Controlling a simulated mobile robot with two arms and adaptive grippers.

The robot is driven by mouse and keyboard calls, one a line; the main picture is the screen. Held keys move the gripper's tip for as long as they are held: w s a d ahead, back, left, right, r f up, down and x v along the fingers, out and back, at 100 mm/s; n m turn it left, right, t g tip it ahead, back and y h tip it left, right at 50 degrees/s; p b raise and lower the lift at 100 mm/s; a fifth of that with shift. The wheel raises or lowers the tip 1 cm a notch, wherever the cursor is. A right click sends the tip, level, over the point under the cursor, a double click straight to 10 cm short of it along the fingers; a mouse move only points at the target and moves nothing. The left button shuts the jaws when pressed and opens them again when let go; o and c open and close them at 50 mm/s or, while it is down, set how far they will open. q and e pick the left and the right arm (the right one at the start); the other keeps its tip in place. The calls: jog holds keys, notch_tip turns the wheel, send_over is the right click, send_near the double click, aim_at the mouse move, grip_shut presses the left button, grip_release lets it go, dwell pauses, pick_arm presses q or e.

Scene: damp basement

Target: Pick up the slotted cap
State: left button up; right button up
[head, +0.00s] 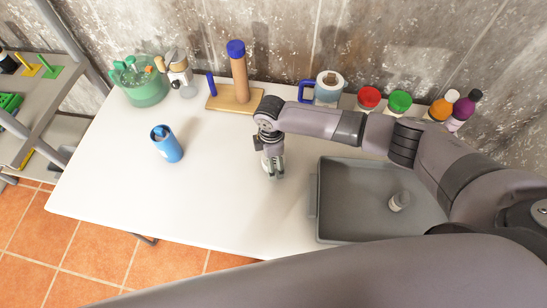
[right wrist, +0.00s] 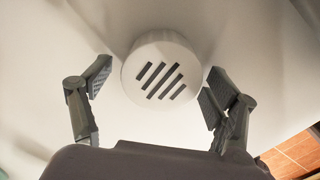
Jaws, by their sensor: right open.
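The slotted cap (right wrist: 149,92) is a round white piece with several dark diagonal slots on its face. It shows in the right wrist view, between the two fingers and apart from both. My right gripper (right wrist: 156,88) is open and empty, pointing down at the cap. In the head view my right gripper (head: 273,172) is low over the middle of the white table, left of the grey tray. There the cap is mostly or wholly hidden by the gripper. My left gripper is out of view.
A grey tray (head: 314,205) holds a small pale cylinder (head: 399,202). A blue cup (head: 168,148) stands left on the table (head: 215,205).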

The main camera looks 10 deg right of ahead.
jog(key=shift+c, duration=0.3)
jog(key=c, duration=0.9)
jog(key=shift+r, duration=0.1)
notch_tip(320, 180, up, 20)
jog(key=shift+f+b, duration=0.1)
jog(key=shift+b, duration=0.95)
